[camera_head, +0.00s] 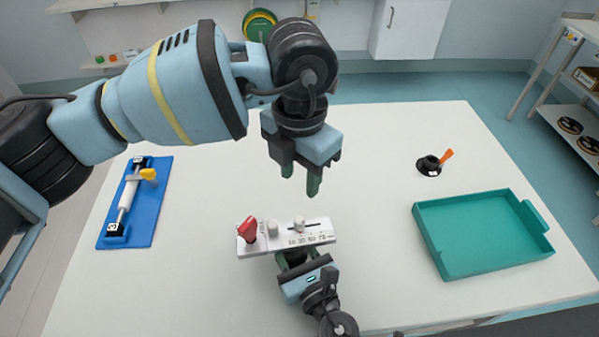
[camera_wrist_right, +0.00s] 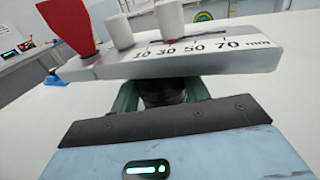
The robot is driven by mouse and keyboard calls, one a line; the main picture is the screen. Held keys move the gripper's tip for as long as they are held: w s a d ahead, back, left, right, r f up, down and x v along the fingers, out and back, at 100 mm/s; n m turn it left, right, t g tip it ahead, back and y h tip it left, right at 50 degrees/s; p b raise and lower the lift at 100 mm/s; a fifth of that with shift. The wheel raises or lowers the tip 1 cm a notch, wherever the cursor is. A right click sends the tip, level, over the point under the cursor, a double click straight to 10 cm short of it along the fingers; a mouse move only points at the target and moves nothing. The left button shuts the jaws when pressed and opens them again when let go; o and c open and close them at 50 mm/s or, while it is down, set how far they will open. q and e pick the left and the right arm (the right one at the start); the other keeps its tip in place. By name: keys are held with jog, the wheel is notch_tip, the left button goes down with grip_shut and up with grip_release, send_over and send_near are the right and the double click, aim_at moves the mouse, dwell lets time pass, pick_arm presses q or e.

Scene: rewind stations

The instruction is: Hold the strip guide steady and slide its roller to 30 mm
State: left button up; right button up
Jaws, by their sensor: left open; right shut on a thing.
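The strip guide (camera_head: 281,240) is a white bar with a red knob (camera_head: 247,229) at its left end, two pale rollers and a scale of 10, 30, 50 and 70 mm. It also shows in the right wrist view (camera_wrist_right: 245,58). The right-hand roller (camera_head: 299,223) stands around the 30 to 50 marks; its exact reading is unclear. It also shows in the wrist view (camera_wrist_right: 170,18). My right gripper (camera_wrist_right: 160,92) is shut on the guide's underside, at the near side. My left gripper (camera_head: 300,179) is open, fingers down, above and behind the roller, touching nothing.
A blue board (camera_head: 149,207) with a cylinder and yellow part lies at the left. A black spool with an orange handle (camera_head: 430,165) and a teal tray (camera_head: 487,270) are at the right. The white table (camera_head: 370,190) is clear between the guide and tray.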

jog(key=o, duration=1.3)
jog(key=v, duration=1.2)
jog(key=shift+s+d, duration=0.1)
